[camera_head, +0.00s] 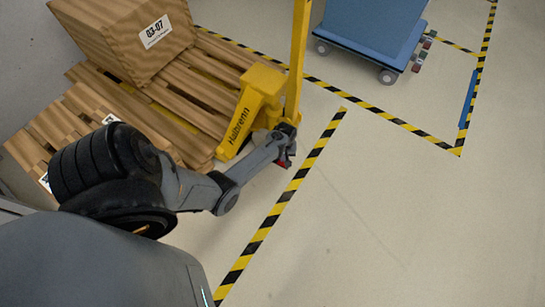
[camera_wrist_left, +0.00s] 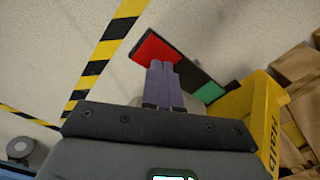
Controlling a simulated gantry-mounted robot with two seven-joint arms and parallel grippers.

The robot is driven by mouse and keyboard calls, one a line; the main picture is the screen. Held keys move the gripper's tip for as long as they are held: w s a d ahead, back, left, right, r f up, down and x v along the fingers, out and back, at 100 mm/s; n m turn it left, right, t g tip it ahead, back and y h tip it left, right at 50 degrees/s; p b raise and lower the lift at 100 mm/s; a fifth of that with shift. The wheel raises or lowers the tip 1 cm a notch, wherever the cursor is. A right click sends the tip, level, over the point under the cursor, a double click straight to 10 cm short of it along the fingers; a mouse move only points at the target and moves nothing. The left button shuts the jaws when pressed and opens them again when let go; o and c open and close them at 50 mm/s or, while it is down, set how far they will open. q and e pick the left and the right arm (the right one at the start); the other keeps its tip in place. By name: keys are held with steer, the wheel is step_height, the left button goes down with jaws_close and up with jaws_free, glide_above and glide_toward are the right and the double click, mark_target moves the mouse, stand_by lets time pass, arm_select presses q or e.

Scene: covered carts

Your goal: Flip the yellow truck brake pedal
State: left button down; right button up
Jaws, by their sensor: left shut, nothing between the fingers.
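The yellow truck (camera_head: 258,100), marked Halbrenn, stands at the pallet; part of its yellow body also shows in the left wrist view (camera_wrist_left: 262,112). Its brake pedal (camera_wrist_left: 188,72) is a dark bar with a red end and a green end. In the head view only a red bit of the pedal (camera_head: 283,162) shows beside my gripper. My left gripper (camera_head: 288,132) is at the truck's base. In the left wrist view its fingers (camera_wrist_left: 161,66) are together and empty, overlapping the pedal by the red end. I cannot tell whether they touch it. My right gripper is not in view.
A wooden pallet (camera_head: 192,88) carries a large box (camera_head: 128,38) marked G3-07 to the left of the truck. A blue covered cart (camera_head: 372,28) stands on wheels at the back. Yellow-black tape (camera_head: 285,200) marks the floor. The floor on the right is clear.

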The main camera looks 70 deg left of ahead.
arm_select(q)
steer(key=shift+f+b, duration=1.15)
steer(key=shift+f, duration=0.55)
stand_by(0.7)
steer(key=shift+r, duration=0.15)
steer(key=shift+r+p, duration=0.2)
steer(key=shift+p, duration=0.15)
step_height(320, 180, up, 2)
steer(key=p, duration=0.2)
steer(key=shift+r+p, duration=0.15)
steer(key=shift+p, duration=0.2)
step_height(320, 180, up, 4)
steer(key=p, duration=0.4)
steer(key=shift+r+p, duration=0.1)
steer(key=shift+p, duration=0.25)
